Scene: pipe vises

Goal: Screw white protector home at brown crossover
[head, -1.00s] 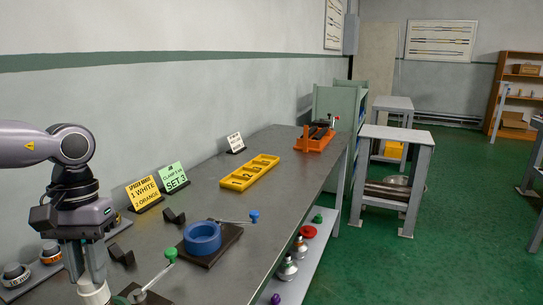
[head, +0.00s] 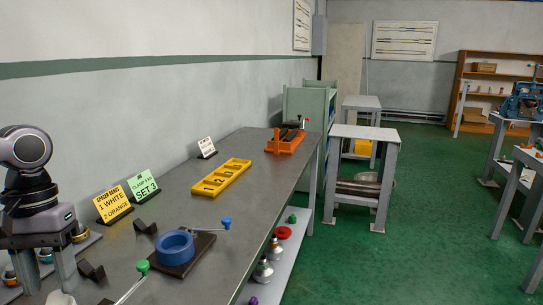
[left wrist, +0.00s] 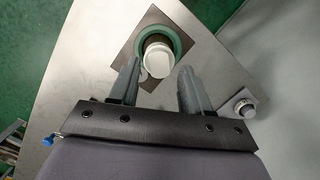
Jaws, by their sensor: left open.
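A white protector (left wrist: 158,62) stands inside the green ring vise (left wrist: 177,38) in the left wrist view. Its top also shows at the bottom edge of the head view (head: 60,298). My left gripper (head: 46,280) is open, and its two fingers stand apart with nothing between them touching the protector that I can see. In the left wrist view the fingertips (left wrist: 159,70) lie to either side of the protector's near end. A dark brownish part shows just behind the protector within the ring; I cannot tell how far the threads are engaged.
A blue ring vise (head: 174,245) with a blue-knobbed handle stands farther along the bench (head: 215,205). Black V-shaped rests, sign cards (head: 113,205), a yellow tray (head: 221,178) and an orange vise (head: 285,141) are also there.

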